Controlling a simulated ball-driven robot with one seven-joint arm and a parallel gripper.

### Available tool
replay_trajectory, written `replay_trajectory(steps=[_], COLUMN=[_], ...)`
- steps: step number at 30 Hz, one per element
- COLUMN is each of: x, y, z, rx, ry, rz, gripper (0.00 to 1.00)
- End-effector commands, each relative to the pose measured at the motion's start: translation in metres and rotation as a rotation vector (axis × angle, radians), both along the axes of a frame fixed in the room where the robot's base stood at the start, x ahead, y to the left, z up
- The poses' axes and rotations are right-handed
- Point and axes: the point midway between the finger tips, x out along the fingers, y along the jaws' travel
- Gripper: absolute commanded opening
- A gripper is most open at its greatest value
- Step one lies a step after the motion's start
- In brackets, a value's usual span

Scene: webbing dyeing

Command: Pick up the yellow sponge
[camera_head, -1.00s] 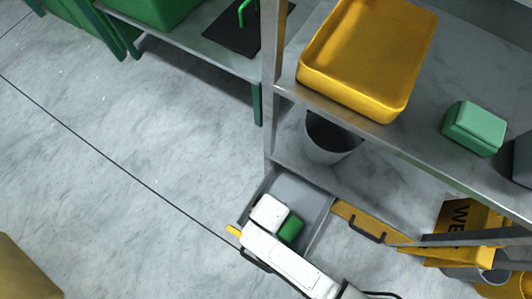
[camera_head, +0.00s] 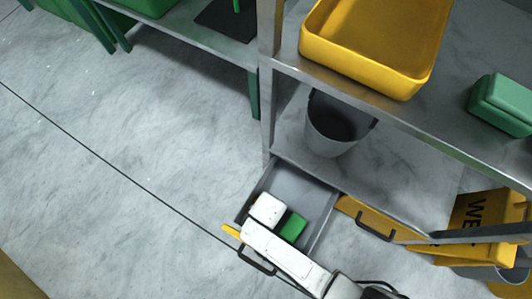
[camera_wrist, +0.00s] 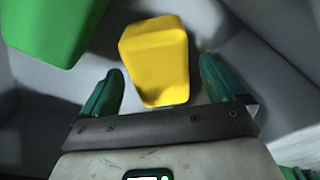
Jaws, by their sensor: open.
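The yellow sponge (camera_wrist: 155,58) lies on the grey drawer floor in the wrist view, a small block between and just beyond my fingers. My gripper (camera_wrist: 160,85) is open, with one green finger on each side of the sponge's near end. In the head view my gripper's white body (camera_head: 267,210) is inside the open grey drawer (camera_head: 318,205) and hides the sponge there. A green block (camera_head: 293,227) lies in the drawer beside my gripper; it also shows at upper left in the wrist view (camera_wrist: 50,25).
The drawer walls stand close around my gripper. A steel shelf unit (camera_head: 440,150) rises above, with a yellow tray (camera_head: 355,70), a green box (camera_head: 503,103) and a grey bucket (camera_head: 335,130). A yellow drawer front (camera_head: 375,222) with a handle is to the right. The floor at left is clear.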

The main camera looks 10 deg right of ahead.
Motion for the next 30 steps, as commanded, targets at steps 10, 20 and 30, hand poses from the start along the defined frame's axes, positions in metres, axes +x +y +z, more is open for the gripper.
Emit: replay_trajectory(steps=[10,20,30], x=[0.0013,0.0011,0.0011], y=[0.0004,0.0001,0.0001], z=[-0.0062,-0.0062,-0.0062], rx=[0.001,0.001,0.001], ry=[-0.001,-0.001,-0.001], rz=[0.000,0.000,0.000], gripper=[0.92,0.60,0.36])
